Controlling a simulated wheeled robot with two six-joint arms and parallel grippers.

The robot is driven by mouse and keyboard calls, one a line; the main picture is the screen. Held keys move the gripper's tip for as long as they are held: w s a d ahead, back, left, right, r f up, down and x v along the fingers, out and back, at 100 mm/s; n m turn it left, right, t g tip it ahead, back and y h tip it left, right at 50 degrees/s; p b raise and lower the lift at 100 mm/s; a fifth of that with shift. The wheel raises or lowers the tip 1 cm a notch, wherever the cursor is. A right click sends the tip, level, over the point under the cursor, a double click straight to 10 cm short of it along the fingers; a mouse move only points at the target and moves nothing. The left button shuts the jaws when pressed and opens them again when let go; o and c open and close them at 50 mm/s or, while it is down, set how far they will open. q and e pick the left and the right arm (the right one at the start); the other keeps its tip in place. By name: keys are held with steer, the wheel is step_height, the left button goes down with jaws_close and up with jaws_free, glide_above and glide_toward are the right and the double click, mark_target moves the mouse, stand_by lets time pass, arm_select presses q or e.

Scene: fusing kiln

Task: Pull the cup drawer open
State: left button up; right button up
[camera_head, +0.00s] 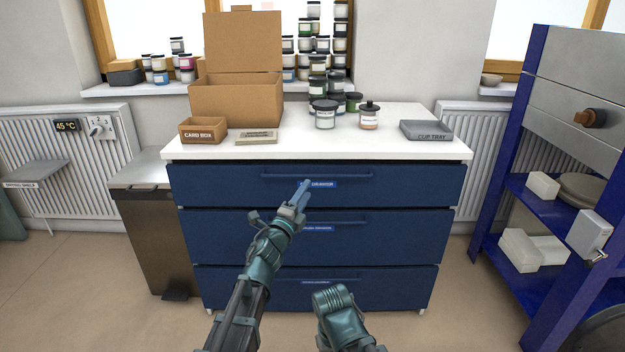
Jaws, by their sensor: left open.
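A dark blue cabinet has three stacked drawers, all flush with its front. The top drawer (220,185) has a long bar handle (345,175) and a blue label (322,184), partly covered by my left gripper. The middle drawer (220,235) has a bar handle and a label too small to read surely. The bottom drawer (230,285) also has a handle and a label. I cannot tell from the labels which is the cup drawer. My left gripper (304,188) is open and empty in front of the top drawer, near its handle. My right arm shows at the bottom, its gripper unseen.
The white countertop (300,155) holds a card box (202,130), a larger open carton (235,103), several jars and a grey cup tray (426,131). A bin (150,235) stands left of the cabinet. A blue-framed rack (510,160) stands right. The floor in front is clear.

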mark_target(313, 181)
arm_select(q)
steer(key=x, duration=0.5)
steer(key=shift+w+d+p, duration=0.15)
steer(key=shift+w+p, duration=0.2)
steer(key=shift+p, duration=0.05)
jaws_close()
stand_by(1.1)
